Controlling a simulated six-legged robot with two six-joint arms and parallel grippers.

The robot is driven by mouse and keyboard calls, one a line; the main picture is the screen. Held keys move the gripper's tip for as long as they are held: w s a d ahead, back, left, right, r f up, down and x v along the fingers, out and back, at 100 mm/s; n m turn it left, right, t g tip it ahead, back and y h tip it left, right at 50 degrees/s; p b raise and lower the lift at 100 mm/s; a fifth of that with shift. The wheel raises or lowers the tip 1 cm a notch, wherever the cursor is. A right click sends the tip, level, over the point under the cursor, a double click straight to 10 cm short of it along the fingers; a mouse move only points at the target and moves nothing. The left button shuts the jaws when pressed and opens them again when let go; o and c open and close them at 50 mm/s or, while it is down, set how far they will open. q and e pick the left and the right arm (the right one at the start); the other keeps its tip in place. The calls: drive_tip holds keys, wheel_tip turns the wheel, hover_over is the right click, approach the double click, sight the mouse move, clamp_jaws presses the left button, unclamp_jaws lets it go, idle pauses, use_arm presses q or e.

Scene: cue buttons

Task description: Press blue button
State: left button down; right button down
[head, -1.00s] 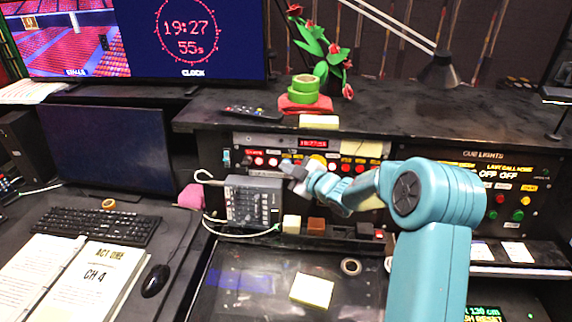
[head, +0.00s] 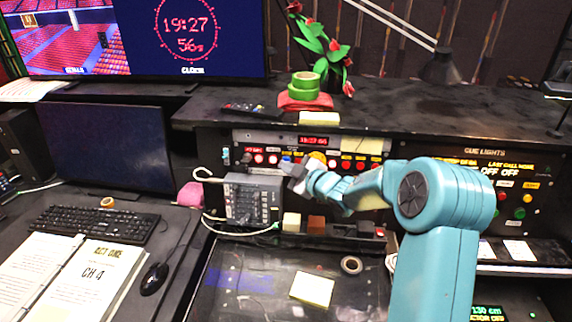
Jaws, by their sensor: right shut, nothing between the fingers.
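The cue button panel (head: 262,138) stands upright at the back of the desk, with red buttons (head: 259,158) at its left, a yellow button (head: 318,156) and more red buttons at its right. My right gripper (head: 287,165) is shut and empty, its tip in front of the panel between the left red buttons and the yellow one. My left gripper is not in view.
A grey mixer box (head: 254,200) with a cable stands just below and left of my gripper. A shelf (head: 400,125) with green tape rolls (head: 304,86) and a rose overhangs the panel. A second panel with cue lights (head: 510,190) is at the right.

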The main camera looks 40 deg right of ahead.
drive_tip(key=shift+s+a, duration=0.1)
drive_tip(key=s+a+b, duration=0.1)
drive_tip(key=a, duration=0.1)
drive_tip(key=s+a+b, duration=0.2)
drive_tip(key=shift+r, duration=0.4)
idle(1.0)
